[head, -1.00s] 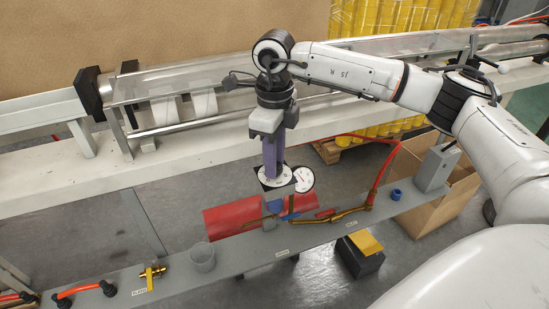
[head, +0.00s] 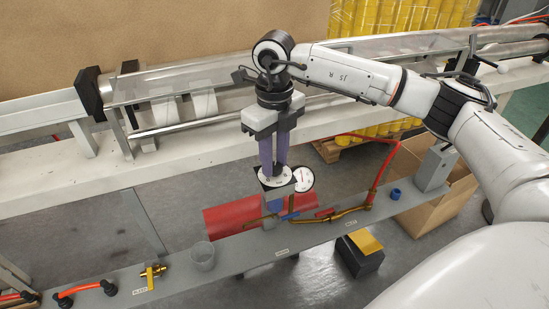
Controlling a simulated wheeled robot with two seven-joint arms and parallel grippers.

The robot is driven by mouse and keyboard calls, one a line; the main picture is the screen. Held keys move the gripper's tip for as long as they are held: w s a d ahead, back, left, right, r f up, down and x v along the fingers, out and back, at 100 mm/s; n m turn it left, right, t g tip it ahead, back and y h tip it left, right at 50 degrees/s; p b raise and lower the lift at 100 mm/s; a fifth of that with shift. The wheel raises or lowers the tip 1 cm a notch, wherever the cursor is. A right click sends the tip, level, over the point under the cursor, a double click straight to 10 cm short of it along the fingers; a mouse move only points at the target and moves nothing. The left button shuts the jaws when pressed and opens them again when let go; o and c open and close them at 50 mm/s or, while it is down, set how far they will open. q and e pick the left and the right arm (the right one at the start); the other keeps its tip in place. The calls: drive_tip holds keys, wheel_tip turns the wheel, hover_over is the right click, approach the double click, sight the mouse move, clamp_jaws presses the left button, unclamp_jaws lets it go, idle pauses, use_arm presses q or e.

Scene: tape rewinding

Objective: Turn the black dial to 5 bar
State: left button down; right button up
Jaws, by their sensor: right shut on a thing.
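The black dial is hidden by my fingers; the white scale disc (head: 265,179) around it shows on its dark square plate, above the grey shelf. My right gripper (head: 275,168) points straight down over this disc. Its two purple fingers are shut on the dial at the disc's middle. A round white gauge (head: 303,178) with a red needle stands just right of the disc. Its numbers are too small to read. My left gripper is not in view.
A red hose (head: 383,170) rises to the right. A long rail with a clear tube runs behind.

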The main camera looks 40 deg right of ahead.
sight(274, 165)
drive_tip(key=o, duration=1.1)
drive_tip(key=shift+c, duration=0.2)
wheel_tip(274, 165, up, 10)
drive_tip(key=shift+r, duration=0.2)
drive_tip(key=shift+a+f, duration=0.1)
